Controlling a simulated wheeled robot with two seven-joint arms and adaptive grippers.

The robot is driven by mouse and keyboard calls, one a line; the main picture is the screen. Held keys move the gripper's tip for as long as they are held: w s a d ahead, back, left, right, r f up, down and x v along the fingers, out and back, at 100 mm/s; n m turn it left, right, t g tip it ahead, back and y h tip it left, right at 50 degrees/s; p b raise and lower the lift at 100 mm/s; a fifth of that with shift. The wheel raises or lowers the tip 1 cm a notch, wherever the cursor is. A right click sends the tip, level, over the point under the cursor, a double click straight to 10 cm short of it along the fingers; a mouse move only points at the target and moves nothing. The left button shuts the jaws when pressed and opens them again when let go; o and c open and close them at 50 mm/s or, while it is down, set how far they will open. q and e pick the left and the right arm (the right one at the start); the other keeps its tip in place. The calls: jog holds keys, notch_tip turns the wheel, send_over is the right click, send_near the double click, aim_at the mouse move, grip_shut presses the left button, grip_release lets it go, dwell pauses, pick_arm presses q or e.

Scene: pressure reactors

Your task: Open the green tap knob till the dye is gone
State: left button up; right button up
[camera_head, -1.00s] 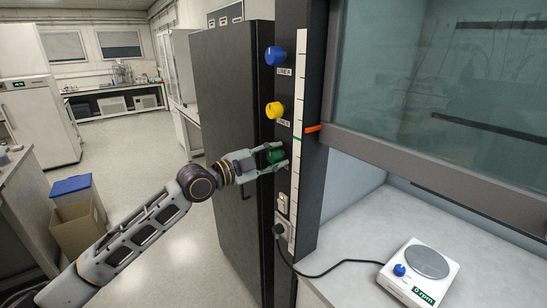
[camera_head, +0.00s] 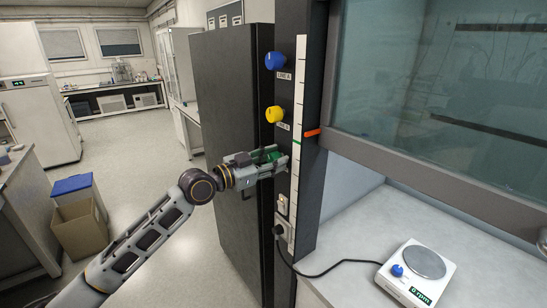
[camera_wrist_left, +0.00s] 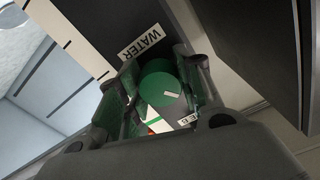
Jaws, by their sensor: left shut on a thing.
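The green tap knob (camera_head: 273,157) is on the dark vertical post, below the blue and yellow knobs. My left gripper (camera_head: 276,163) is at the knob and shut on it, and its wrist is rolled. In the left wrist view the round green knob (camera_wrist_left: 160,88) sits between the two fingers of my left gripper (camera_wrist_left: 160,98), under a label reading WATER (camera_wrist_left: 141,41). Part of the knob is hidden by the fingers in the head view. No dye can be made out. My right gripper is out of view.
A blue knob (camera_head: 275,61) and a yellow knob (camera_head: 274,114) stick out above. A glass sash (camera_head: 440,90) covers the hood at right. A stirrer plate (camera_head: 416,274) reading 0 rpm stands on the bench, with a black cable (camera_head: 330,271). A cardboard box (camera_head: 79,229) stands on the floor.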

pick_arm(q)
jog(key=n+p, duration=0.2)
jog(key=n, duration=0.2)
jog(key=shift+n, duration=0.3)
jog(key=shift+f+n+p, duration=0.1)
jog(key=shift+n+p, duration=0.65)
jog(key=shift+n, duration=0.95)
jog(key=o, duration=1)
jog(key=shift+o, duration=0.2)
jog(key=shift+a, duration=0.15)
jog(key=shift+s+a, duration=0.15)
jog(key=v, duration=1.1)
